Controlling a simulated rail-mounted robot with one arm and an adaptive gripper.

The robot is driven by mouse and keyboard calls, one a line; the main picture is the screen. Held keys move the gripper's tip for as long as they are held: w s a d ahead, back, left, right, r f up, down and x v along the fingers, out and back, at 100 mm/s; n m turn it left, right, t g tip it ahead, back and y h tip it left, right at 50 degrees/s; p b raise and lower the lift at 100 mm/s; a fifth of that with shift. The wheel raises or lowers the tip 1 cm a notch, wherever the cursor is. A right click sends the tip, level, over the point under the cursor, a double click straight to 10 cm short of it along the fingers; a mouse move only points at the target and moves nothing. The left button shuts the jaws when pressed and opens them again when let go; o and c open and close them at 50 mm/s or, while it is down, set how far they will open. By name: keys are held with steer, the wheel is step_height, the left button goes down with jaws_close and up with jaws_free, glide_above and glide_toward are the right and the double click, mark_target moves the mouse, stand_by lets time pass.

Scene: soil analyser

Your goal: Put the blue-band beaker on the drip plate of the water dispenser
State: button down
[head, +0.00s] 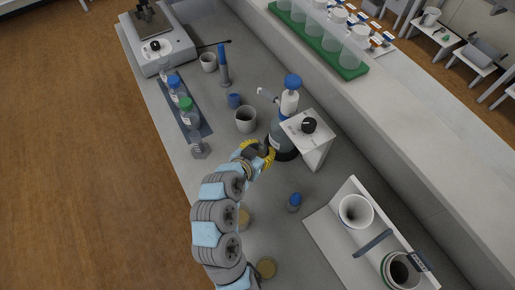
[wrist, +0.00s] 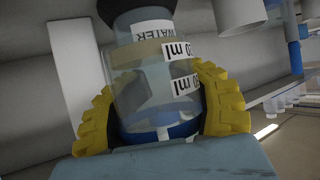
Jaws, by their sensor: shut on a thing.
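My gripper (head: 262,150) has yellow ribbed fingers and is shut on the blue-band beaker. In the wrist view the clear beaker (wrist: 150,85) sits between the fingers, with its blue band (wrist: 160,133) and volume labels showing. In the head view the fingers mostly hide it. The water dispenser (head: 290,102), a bottle with a blue cap and side spout, stands just beyond the gripper. Its WATER label (wrist: 153,30) shows behind the beaker in the wrist view. A black round base shows under the dispenser. I cannot make out the drip plate or whether the beaker touches anything.
A white box with a black knob (head: 318,145) stands right of the gripper, close by. A grey cup (head: 246,124) is just behind it. Capped bottles (head: 188,114) stand on a dark mat at left. A blue-capped vial (head: 294,205) and white tray (head: 324,250) are nearer the front.

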steer(key=w+f, duration=0.2)
steer(key=f, duration=0.1)
steer(key=w+a+f, duration=0.1)
steer(key=w+f, duration=0.2)
steer(key=shift+w+a+f, duration=0.15)
steer(key=shift+w, duration=0.05)
steer(key=shift+f, duration=1.45)
steer(key=shift+f+b, duration=0.15)
steer(key=shift+b, duration=0.2)
steer(key=c, duration=0.5)
jaws_free()
steer(key=shift+c, duration=0.2)
steer(key=shift+r, duration=0.2)
steer(key=v, duration=1.2)
steer(key=shift+a+f, duration=0.1)
steer(key=shift+f, duration=0.05)
